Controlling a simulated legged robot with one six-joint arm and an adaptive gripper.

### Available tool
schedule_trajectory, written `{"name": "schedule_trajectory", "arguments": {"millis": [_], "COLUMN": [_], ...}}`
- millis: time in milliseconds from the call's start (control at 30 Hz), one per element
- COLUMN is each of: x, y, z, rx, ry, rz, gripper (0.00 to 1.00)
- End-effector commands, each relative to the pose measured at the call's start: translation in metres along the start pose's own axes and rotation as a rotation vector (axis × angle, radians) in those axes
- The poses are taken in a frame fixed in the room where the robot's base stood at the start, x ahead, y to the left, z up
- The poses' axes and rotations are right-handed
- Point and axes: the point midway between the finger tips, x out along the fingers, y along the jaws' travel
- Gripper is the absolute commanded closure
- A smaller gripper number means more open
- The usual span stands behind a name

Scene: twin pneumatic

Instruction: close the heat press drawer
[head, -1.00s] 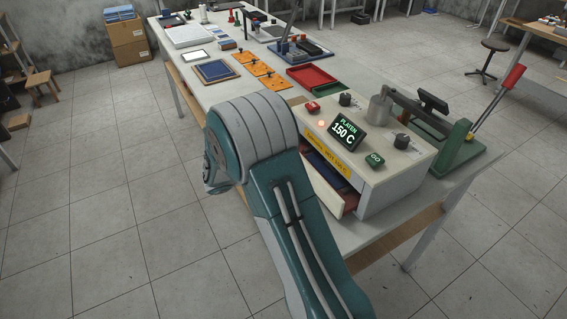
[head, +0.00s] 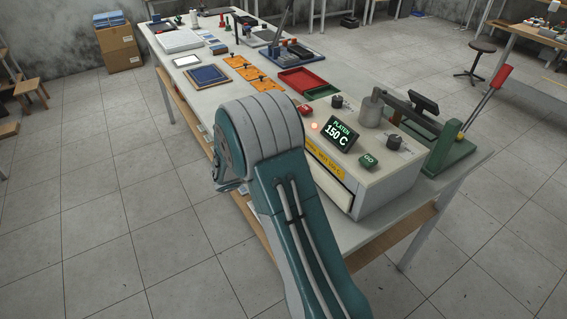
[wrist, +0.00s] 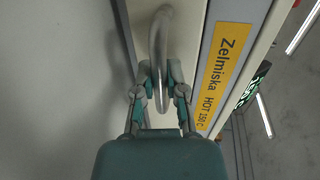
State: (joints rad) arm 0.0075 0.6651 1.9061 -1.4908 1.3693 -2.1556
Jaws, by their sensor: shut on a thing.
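The heat press (head: 385,180) is a cream box with a green "PLATEN 150 C" display (head: 341,134) and a yellow label, which also shows in the wrist view (wrist: 218,75). Its drawer front (head: 358,203) looks flush or nearly flush with the body in the head view; my arm covers much of it. In the wrist view the drawer's curved metal handle (wrist: 157,40) stands out from the pale front. My gripper (wrist: 163,75) is shut on this handle, with a finger on each side. In the head view my arm hides the fingers and handle.
A red tray (head: 306,79) and orange plates (head: 265,80) lie behind the press on the long table. A green lever press (head: 450,155) with a red handle stands at its right. Open floor lies in front of the table.

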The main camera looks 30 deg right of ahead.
Motion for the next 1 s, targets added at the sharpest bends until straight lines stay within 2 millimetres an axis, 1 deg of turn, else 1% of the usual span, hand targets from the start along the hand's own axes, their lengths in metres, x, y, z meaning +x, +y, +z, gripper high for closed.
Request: {"name": "schedule_trajectory", "arguments": {"millis": [67, 100, 167, 200, 533, 633, 767, 1000], "x": [0.002, 0.002, 0.002, 0.002, -0.001, -0.008, -0.029, -0.08], "y": [0.003, 0.003, 0.003, 0.002, 0.001, 0.001, 0.001, 0.001], "z": [-0.001, -0.002, -0.002, -0.001, -0.001, 0.0, 0.0, 0.001], "rx": [-0.004, -0.004, -0.004, -0.004, -0.002, -0.001, -0.001, -0.002], "ry": [0.004, 0.004, 0.004, 0.004, 0.002, -0.001, -0.003, -0.002], "rz": [0.005, 0.005, 0.005, 0.005, 0.001, 0.0, 0.0, 0.001], "gripper": [1.0, 0.8, 0.53, 0.49, 0.49, 0.49, 0.49, 0.49]}}
